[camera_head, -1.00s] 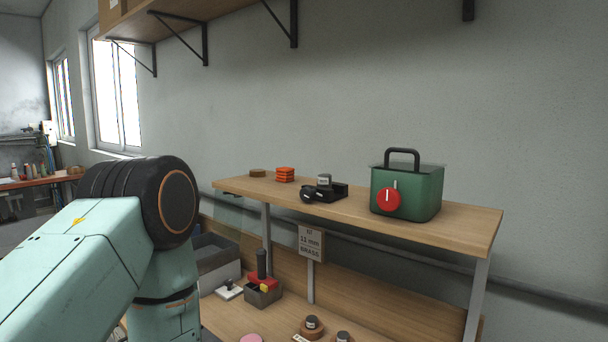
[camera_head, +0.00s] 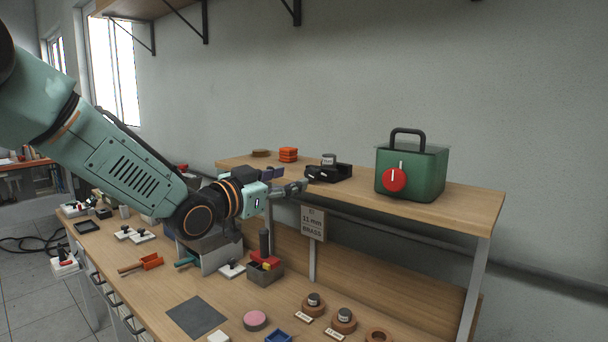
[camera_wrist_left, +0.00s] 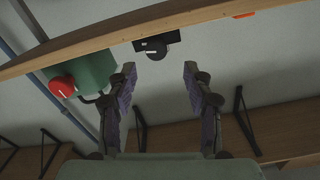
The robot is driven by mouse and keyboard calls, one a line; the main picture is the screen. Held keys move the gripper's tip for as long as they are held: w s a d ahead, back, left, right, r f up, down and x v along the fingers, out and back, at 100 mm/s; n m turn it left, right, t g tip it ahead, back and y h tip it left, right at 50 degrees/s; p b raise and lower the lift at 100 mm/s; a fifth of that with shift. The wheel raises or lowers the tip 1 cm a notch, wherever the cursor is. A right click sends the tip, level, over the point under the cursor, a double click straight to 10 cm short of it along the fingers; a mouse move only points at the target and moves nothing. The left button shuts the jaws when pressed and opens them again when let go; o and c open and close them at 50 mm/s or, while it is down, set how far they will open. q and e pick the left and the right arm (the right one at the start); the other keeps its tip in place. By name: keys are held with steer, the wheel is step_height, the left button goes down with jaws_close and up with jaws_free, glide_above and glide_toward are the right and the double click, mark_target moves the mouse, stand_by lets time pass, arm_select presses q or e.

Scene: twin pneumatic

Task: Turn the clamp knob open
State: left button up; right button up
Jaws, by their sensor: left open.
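A black clamp block (camera_head: 340,173) with a small grey cylinder (camera_head: 329,160) sits on the raised shelf. Its round black knob (camera_wrist_left: 154,48) with a white mark shows in the left wrist view. In the head view the knob is mostly hidden behind my gripper. My left gripper (camera_head: 287,180) is open and empty at the shelf's front edge, just left of the block. In the left wrist view the open fingers (camera_wrist_left: 159,70) point toward the knob, which lies beyond and between the tips, apparently apart from them. My right gripper is not in view.
A green box (camera_head: 411,172) with a handle and a red knob (camera_head: 394,180) stands right of the block. Orange pieces (camera_head: 288,155) lie left of it. The shelf edge (camera_wrist_left: 115,38) crosses the wrist view. A sign (camera_head: 313,222) hangs below the shelf. Bins and small parts cover the bench.

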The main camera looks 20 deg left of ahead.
mark_target(310, 174)
arm_select(q)
steer(key=x, duration=0.3)
steer(key=d+x, duration=0.1)
steer(key=x, duration=0.2)
steer(key=shift+s+p, duration=0.15)
steer(key=shift+p, duration=0.25)
steer(key=shift+a, duration=0.35)
steer(key=shift+w+a+f, duration=0.1)
steer(key=shift+w, duration=0.15)
steer(key=shift+d, duration=0.4)
steer(key=c, duration=0.4)
steer(key=shift+a, duration=0.25)
steer(key=c, duration=0.4)
steer(key=shift+d, duration=0.1)
jaws_close()
